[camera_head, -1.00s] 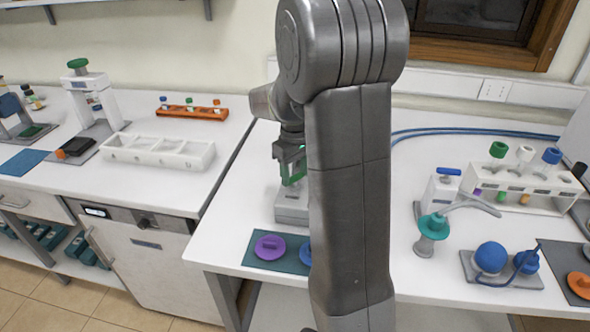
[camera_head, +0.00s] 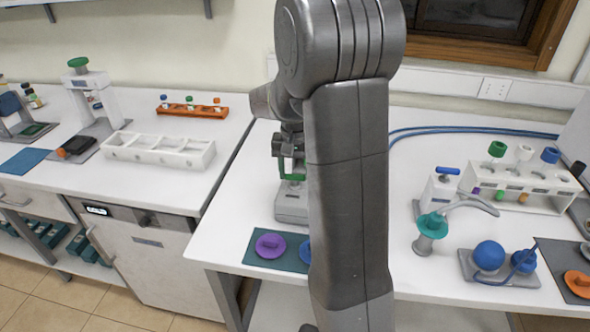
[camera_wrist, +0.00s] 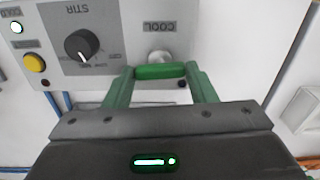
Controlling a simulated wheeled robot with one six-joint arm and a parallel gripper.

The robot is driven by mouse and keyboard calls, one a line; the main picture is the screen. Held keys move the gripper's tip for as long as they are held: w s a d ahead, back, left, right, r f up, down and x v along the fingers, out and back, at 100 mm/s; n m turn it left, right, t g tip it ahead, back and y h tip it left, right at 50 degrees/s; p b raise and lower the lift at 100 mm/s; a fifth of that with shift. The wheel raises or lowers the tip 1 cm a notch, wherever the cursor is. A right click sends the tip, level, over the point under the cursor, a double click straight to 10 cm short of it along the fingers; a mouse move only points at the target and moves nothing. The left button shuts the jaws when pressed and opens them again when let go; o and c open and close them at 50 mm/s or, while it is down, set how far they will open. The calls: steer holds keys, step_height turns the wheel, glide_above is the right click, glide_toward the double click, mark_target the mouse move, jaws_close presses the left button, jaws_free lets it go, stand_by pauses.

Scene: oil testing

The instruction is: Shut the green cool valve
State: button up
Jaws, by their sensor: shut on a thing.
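The green cool valve (camera_wrist: 160,72) shows in the wrist view on a grey panel, by a silver stem and under the label COOL. Its bar lies level across the picture. The two green fingers of my gripper (camera_wrist: 161,78) stand at its two ends, shut on it. In the head view my gripper (camera_head: 290,170) is at the small grey unit (camera_head: 291,204) on the right-hand bench. My arm covers that unit's right side, and the valve cannot be told apart from the green fingers there.
On the panel, a black STIR knob (camera_wrist: 82,46) and a yellow button (camera_wrist: 35,62) sit left of the valve. A purple disc (camera_head: 270,246) lies on a dark mat in front of the unit. A white tube rack (camera_head: 525,188) stands at the right.

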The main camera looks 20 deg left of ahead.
mark_target(295, 175)
steer(key=shift+m, duration=0.5)
steer(key=o, duration=1)
step_height(295, 175, up, 14)
steer(key=shift+f+b, duration=0.1)
steer(key=shift+b, duration=0.25)
step_height(295, 175, down, 14)
steer(key=shift+r+p, duration=0.1)
steer(key=shift+p, duration=0.25)
stand_by(0.3)
